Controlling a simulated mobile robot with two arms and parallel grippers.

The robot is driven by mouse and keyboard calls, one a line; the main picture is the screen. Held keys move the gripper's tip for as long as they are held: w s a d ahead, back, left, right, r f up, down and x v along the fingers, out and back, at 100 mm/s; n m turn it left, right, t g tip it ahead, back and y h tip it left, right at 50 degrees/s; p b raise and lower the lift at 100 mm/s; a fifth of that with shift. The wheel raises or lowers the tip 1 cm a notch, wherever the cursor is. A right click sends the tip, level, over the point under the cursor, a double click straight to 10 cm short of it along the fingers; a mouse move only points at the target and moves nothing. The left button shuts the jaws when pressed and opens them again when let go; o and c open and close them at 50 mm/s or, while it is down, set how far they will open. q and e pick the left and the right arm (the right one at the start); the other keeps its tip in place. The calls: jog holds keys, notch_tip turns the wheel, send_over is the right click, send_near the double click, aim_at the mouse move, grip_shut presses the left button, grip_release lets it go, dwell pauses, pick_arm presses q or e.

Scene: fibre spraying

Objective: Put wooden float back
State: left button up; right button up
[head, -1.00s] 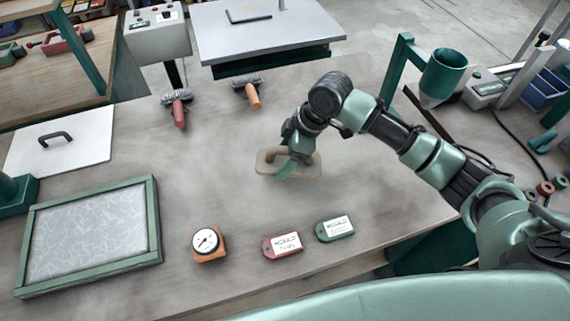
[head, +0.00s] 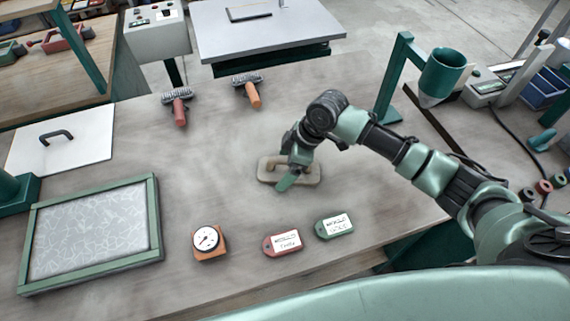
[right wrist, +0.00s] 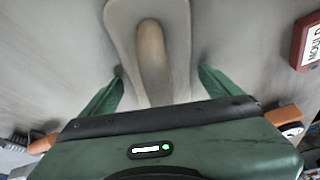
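The wooden float (head: 312,171), a beige board with a raised handle, lies on the grey worktable. My right gripper (head: 285,183) is over it, hiding part of the board and handle. In the right wrist view the float's handle (right wrist: 152,62) lies ahead, between and beyond the two green fingers of my right gripper (right wrist: 160,85). The fingers are spread wide, with visible gaps to the handle on both sides. My left gripper is in neither view.
A red tag (head: 283,243), a green tag (head: 335,227) and a gauge (head: 207,241) lie in front. Two rollers, red-handled (head: 180,108) and orange-handled (head: 251,92), lie behind. A green-framed tray (head: 154,215) is at left; a green funnel stand (head: 440,70) is at right.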

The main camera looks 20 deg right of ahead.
jog(key=b+v, duration=0.1)
jog(key=v, duration=1.1)
jog(key=shift+r+b, duration=0.1)
jog(key=shift+b, duration=0.2)
